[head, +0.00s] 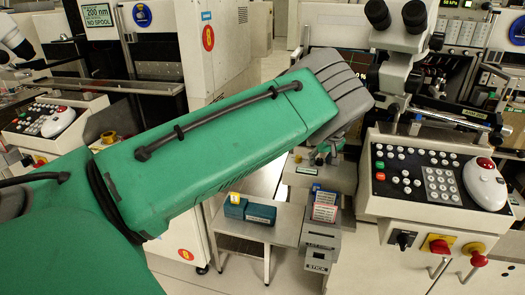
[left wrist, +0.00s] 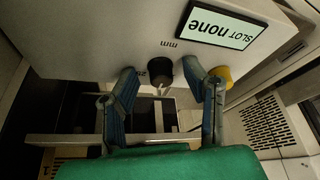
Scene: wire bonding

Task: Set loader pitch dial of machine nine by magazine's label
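In the left wrist view a black dial (left wrist: 161,70) with a pale pointer sits on a light machine panel, with upside-down "25" and "mm" marks beside it. My left gripper (left wrist: 160,82) is open, its two blue-grey fingers to either side of the dial; I cannot tell whether they touch it. My right gripper is not in view.
A screen (left wrist: 222,24) reads "SLOT none" upside down above the dial. A yellow knob (left wrist: 222,76) is close to the right finger. In the head view, a button console (head: 425,175) with a microscope (head: 405,40) stands right, and a card holder (head: 322,225) stands below my arm.

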